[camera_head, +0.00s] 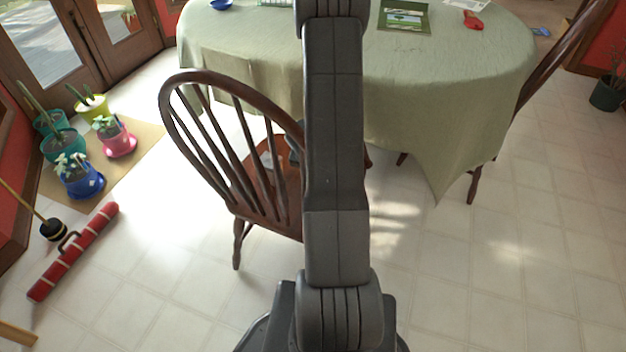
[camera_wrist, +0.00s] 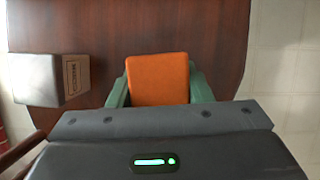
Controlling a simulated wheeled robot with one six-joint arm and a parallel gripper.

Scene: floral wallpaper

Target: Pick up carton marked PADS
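In the wrist view an orange block-like carton (camera_wrist: 158,80) stands on a dark brown wooden surface; no marking shows on its face. My gripper (camera_wrist: 160,88) has its greenish fingers on the left and right of this carton, close against it; I cannot tell whether they press on it. A second carton (camera_wrist: 36,80), with a pale grey top and brown side, stands apart to the left. Dark lettering on its side is too small to read. I cannot tell which carton is marked PADS. In the head view my arm hides most of the seat area.
A wooden chair (camera_head: 236,150) has a curved, spindled back beside my arm. A table with a green cloth (camera_head: 440,75) stands behind it. Potted plants (camera_head: 80,178) and a red long case (camera_head: 75,250) are at left.

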